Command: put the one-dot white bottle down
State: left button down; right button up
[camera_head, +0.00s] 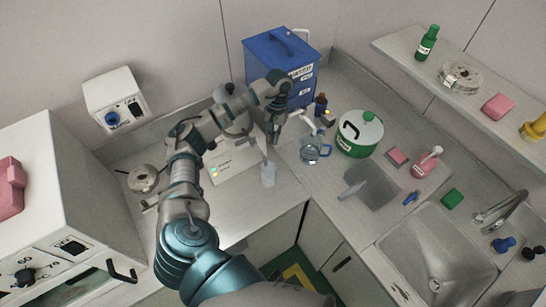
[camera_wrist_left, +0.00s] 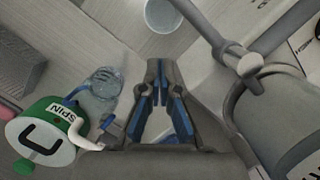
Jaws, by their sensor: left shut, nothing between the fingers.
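I cannot make out a white bottle with one dot in either view. My left gripper (camera_head: 274,134) hangs over the counter near the blue cabinet, pointing down. In the left wrist view its fingertips (camera_wrist_left: 156,68) meet, with nothing between them. A pale cup (camera_head: 268,175) stands on the counter in front of it, and the cup also shows in the left wrist view (camera_wrist_left: 162,14). A small white object (camera_wrist_left: 108,129) lies beside the gripper in the left wrist view; what it is I cannot tell. My right gripper is not in view.
A glass mug (camera_head: 314,150), a brown bottle (camera_head: 320,103) and a green-and-white canister (camera_head: 357,137) stand right of the gripper. The blue cabinet (camera_head: 270,66) is behind. A grey machine (camera_wrist_left: 285,118) is close in the wrist view. Counter (camera_head: 247,213) is bare in front.

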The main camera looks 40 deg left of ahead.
aim_at(271, 163)
pick_arm(q)
jog(key=x, duration=0.3)
jog(key=w+x, duration=0.1)
jog(key=x, duration=0.3)
jog(key=w+a+p+x, duration=0.1)
jog(key=x, duration=0.3)
jog(key=shift+w+f, duration=0.2)
jog(key=shift+f, duration=0.25)
jog(key=shift+s+d+r+p, duration=0.1)
jog(key=shift+s+d+p, duration=0.1)
jog(key=shift+s+p, duration=0.25)
jog(key=shift+s+d+b, duration=0.3)
jog(key=shift+s+d, duration=0.05)
jog(key=shift+s, duration=0.7)
jog(key=shift+d, duration=0.1)
